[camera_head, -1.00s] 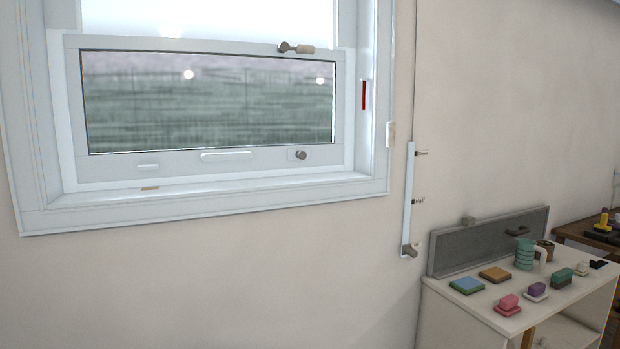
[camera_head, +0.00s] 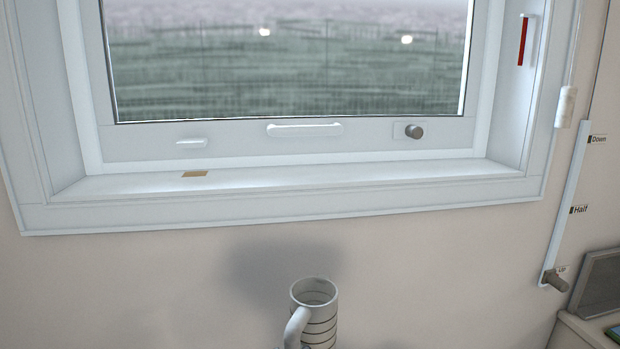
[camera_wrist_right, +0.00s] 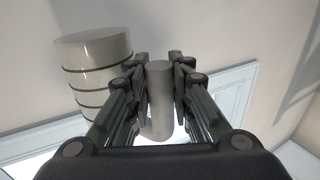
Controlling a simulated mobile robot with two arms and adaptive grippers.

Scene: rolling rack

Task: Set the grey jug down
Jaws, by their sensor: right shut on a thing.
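The grey jug (camera_head: 318,313) has dark rings around its body and a thick pale handle (camera_head: 296,328). It shows at the bottom of the head view, below the window, with its open top up. In the right wrist view the jug (camera_wrist_right: 96,62) is at the left, and my right gripper (camera_wrist_right: 160,70) is shut on its handle (camera_wrist_right: 160,105). No gripper is distinct in the head view; the jug's lower part is cut off by the frame edge. My left gripper is not in view.
The window sill (camera_head: 290,183) is above the jug, bare except for a small tan tag (camera_head: 195,174). A vertical slide rail (camera_head: 566,205) with a knob is on the wall at right. A white cabinet (camera_head: 575,335) with a grey panel (camera_head: 600,283) stands at lower right.

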